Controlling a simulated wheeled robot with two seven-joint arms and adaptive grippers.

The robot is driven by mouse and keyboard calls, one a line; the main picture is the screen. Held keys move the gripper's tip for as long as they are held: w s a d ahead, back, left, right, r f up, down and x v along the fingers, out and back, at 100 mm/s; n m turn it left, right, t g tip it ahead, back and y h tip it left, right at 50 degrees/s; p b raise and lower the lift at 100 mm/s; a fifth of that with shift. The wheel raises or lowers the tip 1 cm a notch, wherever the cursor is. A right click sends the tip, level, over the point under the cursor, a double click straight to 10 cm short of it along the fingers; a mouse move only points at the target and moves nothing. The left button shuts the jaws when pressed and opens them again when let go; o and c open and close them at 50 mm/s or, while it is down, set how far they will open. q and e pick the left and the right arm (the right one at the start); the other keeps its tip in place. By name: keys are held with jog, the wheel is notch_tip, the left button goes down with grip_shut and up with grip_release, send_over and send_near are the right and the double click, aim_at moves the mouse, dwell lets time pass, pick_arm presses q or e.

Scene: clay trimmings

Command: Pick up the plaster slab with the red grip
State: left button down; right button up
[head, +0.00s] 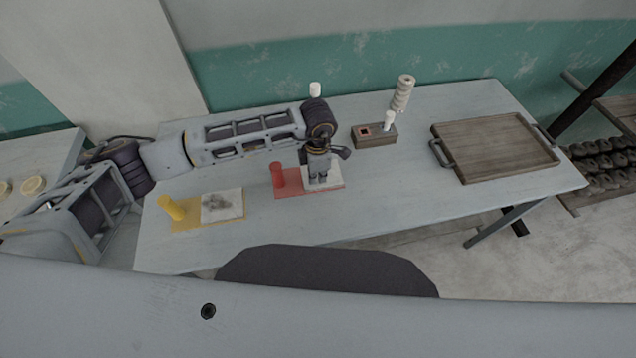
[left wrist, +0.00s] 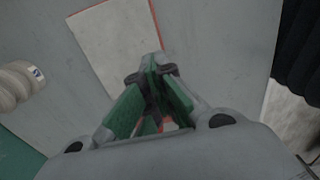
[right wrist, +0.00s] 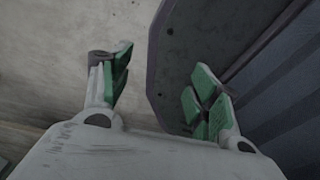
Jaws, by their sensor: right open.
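The plaster slab with the red grip lies on the table in the head view. It has a white part (head: 335,183), a red part (head: 291,187) and an upright red grip (head: 278,173). My left gripper (head: 320,180) points down over the white part, to the right of the red grip. In the left wrist view the white part (left wrist: 112,42) with a thin red edge shows beyond the fingertips (left wrist: 152,68), which are together with nothing seen held. A bit of red shows between the fingers. My right gripper (right wrist: 160,75) is open and empty over the floor.
A similar yellow slab (head: 183,222) with a yellow grip (head: 172,208) lies to the left. Behind are a box (head: 374,139), a pale ribbed column (head: 403,92) and white cylinders. A wooden tray (head: 493,148) stands at right. The table's front middle is clear.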

pick_arm(q)
jog(key=r, duration=0.4)
jog(key=shift+s+d+r, duration=0.1)
jog(key=shift+s+d, duration=0.05)
jog(key=shift+s, duration=0.05)
jog(key=shift+r+b, duration=0.3)
jog(key=shift+r, duration=0.45)
jog(key=c, duration=2.1)
grip_release()
jog(key=o, duration=1.7)
jog(key=shift+c, duration=0.2)
notch_tip(320, 180, up, 12)
pick_arm(e)
jog(key=shift+d+f, duration=0.35)
jog(key=shift+d, duration=0.3)
